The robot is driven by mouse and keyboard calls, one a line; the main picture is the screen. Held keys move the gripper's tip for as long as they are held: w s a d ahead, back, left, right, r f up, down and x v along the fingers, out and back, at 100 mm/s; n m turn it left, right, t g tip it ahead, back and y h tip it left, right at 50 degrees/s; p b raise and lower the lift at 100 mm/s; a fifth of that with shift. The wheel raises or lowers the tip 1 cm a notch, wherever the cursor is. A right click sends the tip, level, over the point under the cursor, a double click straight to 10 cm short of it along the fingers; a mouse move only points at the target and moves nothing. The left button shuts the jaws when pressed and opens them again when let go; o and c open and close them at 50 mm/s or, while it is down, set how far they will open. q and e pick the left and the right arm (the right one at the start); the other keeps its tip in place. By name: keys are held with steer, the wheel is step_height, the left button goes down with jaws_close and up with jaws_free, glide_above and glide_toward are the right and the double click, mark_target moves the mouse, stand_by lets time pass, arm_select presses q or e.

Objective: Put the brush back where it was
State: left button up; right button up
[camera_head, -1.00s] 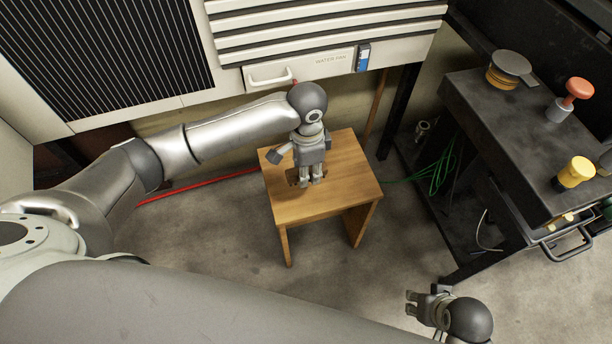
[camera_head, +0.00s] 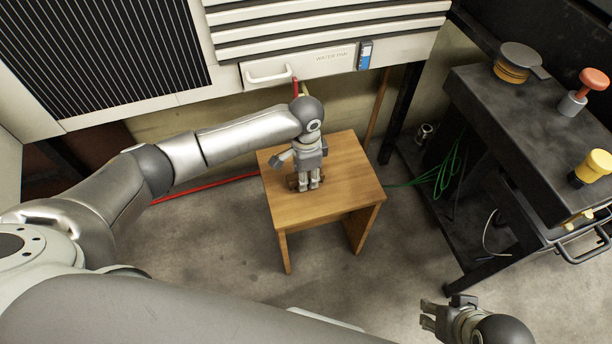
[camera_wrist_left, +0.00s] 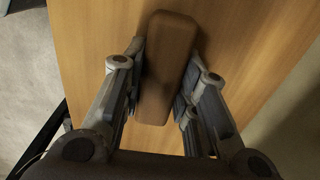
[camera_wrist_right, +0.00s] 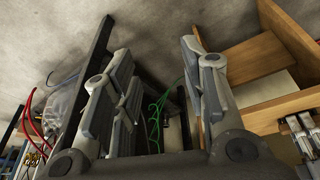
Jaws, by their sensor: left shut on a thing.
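The brush (camera_wrist_left: 168,70) is a brown, rounded block in the left wrist view, between my left fingers over a wooden stool top. In the head view it is mostly hidden behind the gripper. My left gripper (camera_head: 308,184) points down at the stool (camera_head: 345,185) and is shut on the brush; its fingers also show in the left wrist view (camera_wrist_left: 160,95). I cannot tell whether the brush touches the wood. My right gripper (camera_head: 428,316) is empty, with its fingers apart in the right wrist view (camera_wrist_right: 160,90), low at the front right.
A white cabinet with a handle (camera_head: 268,74) stands behind the stool. A dark workbench (camera_head: 510,125) at the right holds a yellow-topped (camera_head: 592,166) and a red-topped object (camera_head: 594,80). A green cable (camera_head: 447,172) and a red hose (camera_head: 215,187) lie near the stool. The floor in front is clear.

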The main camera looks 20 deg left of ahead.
arm_select(q)
steer(key=o, duration=1)
steer(key=shift+r, duration=0.35)
step_height(320, 180, up, 5)
steer(key=shift+f+p, duration=0.1)
steer(key=shift+p, duration=1.05)
step_height(320, 180, up, 5)
steer(key=shift+r+p, duration=0.15)
steer(key=shift+p, duration=0.55)
steer(key=shift+r, duration=0.65)
arm_select(e)
steer(key=x, duration=0.6)
steer(key=shift+f+g, duration=0.3)
steer(key=shift+s+a, duration=0.1)
steer(key=shift+a, duration=0.05)
